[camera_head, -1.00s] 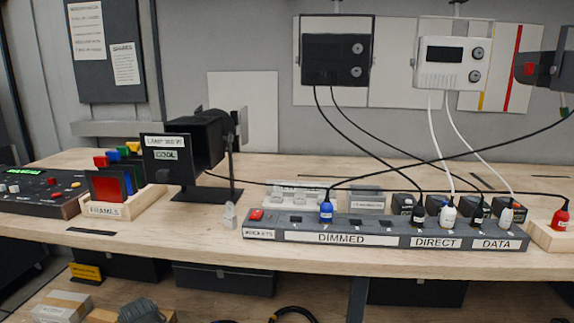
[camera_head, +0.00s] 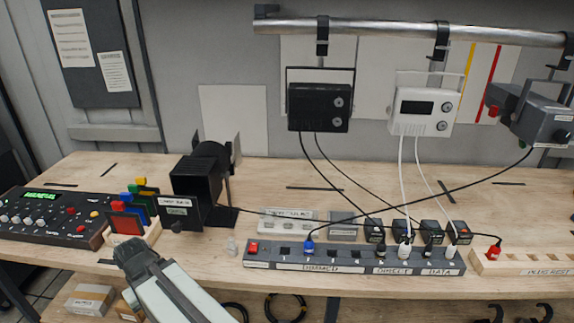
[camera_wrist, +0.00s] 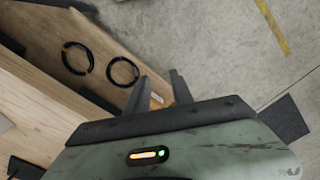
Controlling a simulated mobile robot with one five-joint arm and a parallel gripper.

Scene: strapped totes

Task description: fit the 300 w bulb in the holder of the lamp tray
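A pale labelled tray (camera_head: 287,222), possibly the lamp tray, stands behind the socket strip. Its label and contents are too small to read. A small clear bulb-like piece (camera_head: 232,246) stands at the left end of the strip; I cannot tell its wattage. My gripper (camera_head: 128,248) reaches up from the bottom, in front of the colour frames, left of the clear piece and apart from it. In the wrist view my gripper (camera_wrist: 160,85) has its two fingers apart with nothing between them.
A black lantern (camera_head: 196,178) and the frame rack (camera_head: 150,232) stand behind my gripper. A control desk (camera_head: 55,215) is at left, a plug rest (camera_head: 545,262) at right. Coiled cables (camera_wrist: 78,57) lie below.

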